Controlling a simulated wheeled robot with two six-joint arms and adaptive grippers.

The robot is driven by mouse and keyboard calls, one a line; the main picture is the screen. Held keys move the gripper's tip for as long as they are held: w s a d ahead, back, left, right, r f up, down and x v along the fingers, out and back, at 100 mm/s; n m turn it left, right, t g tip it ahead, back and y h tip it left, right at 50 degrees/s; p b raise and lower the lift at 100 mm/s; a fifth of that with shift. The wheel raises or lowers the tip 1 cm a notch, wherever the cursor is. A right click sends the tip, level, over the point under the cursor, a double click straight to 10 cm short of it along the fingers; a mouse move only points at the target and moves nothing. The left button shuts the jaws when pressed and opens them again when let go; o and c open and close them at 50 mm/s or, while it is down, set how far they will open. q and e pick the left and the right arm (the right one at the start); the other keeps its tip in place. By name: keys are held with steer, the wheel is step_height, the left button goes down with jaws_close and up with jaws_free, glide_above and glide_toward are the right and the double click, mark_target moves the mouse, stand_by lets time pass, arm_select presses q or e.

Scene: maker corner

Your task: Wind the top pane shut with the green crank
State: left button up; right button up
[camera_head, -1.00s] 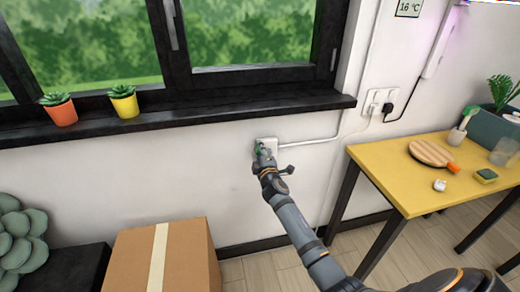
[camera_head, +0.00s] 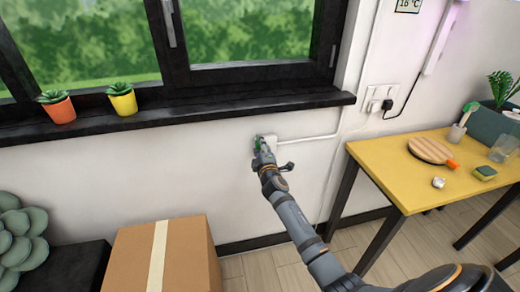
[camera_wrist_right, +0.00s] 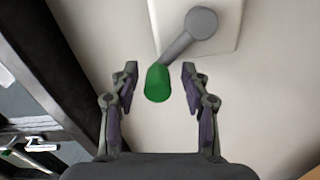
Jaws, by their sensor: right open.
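The green crank (camera_wrist_right: 157,84) shows in the right wrist view, with a green knob on a grey arm that runs up to a hub on a white wall box (camera_wrist_right: 223,38). My right gripper (camera_wrist_right: 157,85) is open, with one finger on each side of the green knob and a visible gap to both. In the head view my right gripper (camera_head: 262,150) reaches the white box (camera_head: 267,140) on the wall below the sill and hides most of the crank. The dark-framed window (camera_head: 250,75) is above; its top pane is not in view. My left gripper is not in view.
The black window sill (camera_head: 230,112) overhangs above the crank, with two potted plants (camera_head: 122,99) on it. A cardboard box (camera_head: 195,255) stands at lower left. A yellow table (camera_head: 400,180) stands to the right.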

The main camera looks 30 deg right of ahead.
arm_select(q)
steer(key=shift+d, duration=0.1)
arm_select(e)
steer(key=v, duration=1.2)
